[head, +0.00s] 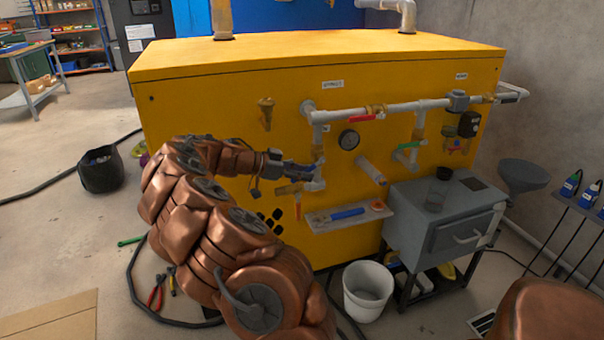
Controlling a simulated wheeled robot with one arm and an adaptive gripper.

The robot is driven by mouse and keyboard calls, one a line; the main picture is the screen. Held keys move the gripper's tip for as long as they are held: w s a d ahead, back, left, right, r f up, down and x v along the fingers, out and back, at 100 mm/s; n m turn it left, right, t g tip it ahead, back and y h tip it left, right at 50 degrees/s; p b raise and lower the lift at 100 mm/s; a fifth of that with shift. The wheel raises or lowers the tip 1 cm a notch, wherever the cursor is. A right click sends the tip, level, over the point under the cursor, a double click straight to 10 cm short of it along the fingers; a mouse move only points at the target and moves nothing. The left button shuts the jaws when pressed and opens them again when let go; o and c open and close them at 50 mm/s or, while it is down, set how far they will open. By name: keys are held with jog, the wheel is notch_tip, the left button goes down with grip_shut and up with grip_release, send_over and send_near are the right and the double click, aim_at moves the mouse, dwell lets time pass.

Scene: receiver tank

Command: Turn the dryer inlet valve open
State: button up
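A yellow cabinet (215,110) carries grey piping and several valves on its front. A red-handled valve (365,118) has its lever lying along the upper horizontal pipe. A green-handled valve (408,147) sits on a vertical branch to the right, and an orange-handled valve (297,210) hangs low on the left pipe. The labels are too small to read, so I cannot tell which is the dryer inlet valve. My gripper (311,171) is at the left vertical pipe, below and left of the red handle. Its fingers are small and partly merge with the pipe, so their opening is unclear.
A pressure gauge (349,139) and a brass fitting (266,112) flank the left pipe. A small shelf (325,220) holds a blue tool below. A grey box unit (455,225) stands at the right. A white bucket (367,292) and hoses lie on the floor.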

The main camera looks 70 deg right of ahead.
grip_shut()
dwell(0.7)
